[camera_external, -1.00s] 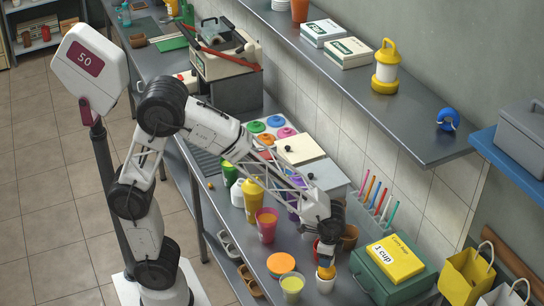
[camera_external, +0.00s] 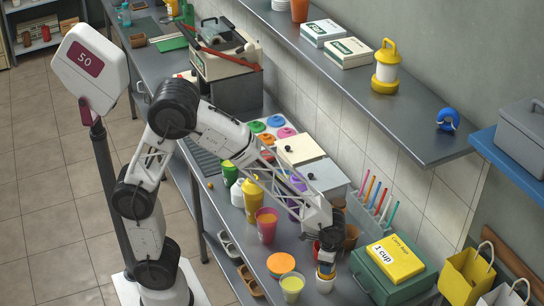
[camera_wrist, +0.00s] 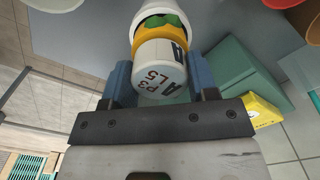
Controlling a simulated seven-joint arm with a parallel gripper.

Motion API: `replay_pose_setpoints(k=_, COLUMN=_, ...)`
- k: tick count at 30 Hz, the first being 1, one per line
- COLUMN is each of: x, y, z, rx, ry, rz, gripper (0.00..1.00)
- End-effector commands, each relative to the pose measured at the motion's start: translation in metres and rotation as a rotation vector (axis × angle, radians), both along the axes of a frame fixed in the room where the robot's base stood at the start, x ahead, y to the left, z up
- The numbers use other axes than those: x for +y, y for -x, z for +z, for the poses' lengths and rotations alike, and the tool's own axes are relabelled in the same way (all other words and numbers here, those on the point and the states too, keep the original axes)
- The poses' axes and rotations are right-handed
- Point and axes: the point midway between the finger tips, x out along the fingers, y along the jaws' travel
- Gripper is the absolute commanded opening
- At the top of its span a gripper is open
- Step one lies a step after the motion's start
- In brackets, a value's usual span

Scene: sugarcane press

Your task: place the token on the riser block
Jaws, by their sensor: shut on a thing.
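My gripper (camera_external: 326,266) is at the front end of the counter, pointing down. In the wrist view its two blue fingers (camera_wrist: 158,82) are shut on a white cylinder (camera_wrist: 160,68) with dark lettering and an orange-yellow band. The far end of the cylinder is at the mouth of a white cup (camera_wrist: 140,12), with something green beside it. The cup (camera_external: 325,285) stands on the counter below my gripper; I cannot tell whether the cylinder rests in it. I cannot pick out a token or a riser block by name.
A green box (camera_external: 385,278) with a yellow pack (camera_external: 396,258) stands on the right. Brown cups (camera_external: 350,236) are behind my gripper. A pink cup (camera_external: 266,224) is farther back.

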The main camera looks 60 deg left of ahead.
Motion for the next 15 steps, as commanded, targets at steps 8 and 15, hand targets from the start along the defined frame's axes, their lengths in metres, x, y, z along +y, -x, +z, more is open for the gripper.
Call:
replay_pose_setpoints(k=8, x=0.0000, y=0.0000, z=-0.0008, rx=0.000, ry=0.000, rz=0.000, gripper=0.30)
replay_pose_setpoints(k=15, x=0.0000, y=0.0000, z=-0.0027, rx=0.000, ry=0.000, rz=0.000, gripper=0.73)
